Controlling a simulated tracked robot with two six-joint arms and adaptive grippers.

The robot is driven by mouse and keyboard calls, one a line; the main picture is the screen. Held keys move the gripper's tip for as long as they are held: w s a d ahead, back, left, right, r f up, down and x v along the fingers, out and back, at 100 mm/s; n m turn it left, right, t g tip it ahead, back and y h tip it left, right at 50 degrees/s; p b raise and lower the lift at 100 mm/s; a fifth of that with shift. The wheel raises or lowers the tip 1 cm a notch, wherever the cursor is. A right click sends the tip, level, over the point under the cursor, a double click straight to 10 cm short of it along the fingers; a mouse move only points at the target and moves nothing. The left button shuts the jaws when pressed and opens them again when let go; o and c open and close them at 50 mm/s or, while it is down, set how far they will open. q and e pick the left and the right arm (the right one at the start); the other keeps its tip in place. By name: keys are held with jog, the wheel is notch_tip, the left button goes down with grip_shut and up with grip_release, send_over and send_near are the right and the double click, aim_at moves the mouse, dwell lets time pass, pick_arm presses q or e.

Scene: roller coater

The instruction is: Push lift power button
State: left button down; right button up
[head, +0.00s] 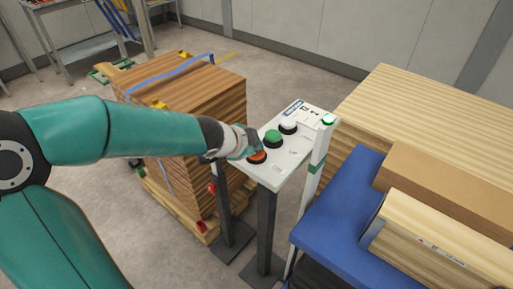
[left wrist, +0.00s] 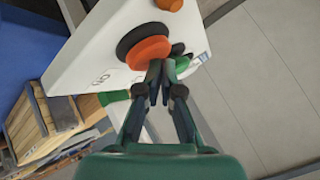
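A white control panel (head: 290,150) stands on dark posts. It carries a red-orange button (head: 258,157), a green button (head: 273,137) and a white button (head: 288,127). I cannot read which one is labelled lift power. My left gripper (head: 252,146) is at the panel's left edge, right by the red-orange button and partly covering it. In the left wrist view, the fingers (left wrist: 161,76) are together and empty, with tips beside the red-orange button (left wrist: 148,52) and its black collar. The green button (left wrist: 182,66) shows behind the tips. Contact cannot be told. My right gripper is not in view.
A strapped stack of boards (head: 185,90) stands left of the panel. A pale post with a small green-topped box (head: 328,119) stands on its right. A blue surface (head: 335,215) and wooden boards (head: 440,120) fill the right side. Open floor lies behind.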

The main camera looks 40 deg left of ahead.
pick_arm(q)
jog(key=shift+s+f, duration=0.2)
jog(key=shift+f, duration=0.1)
jog(key=r+p, duration=0.6)
jog(key=shift+w+a+r, duration=0.1)
jog(key=shift+w+r, duration=0.1)
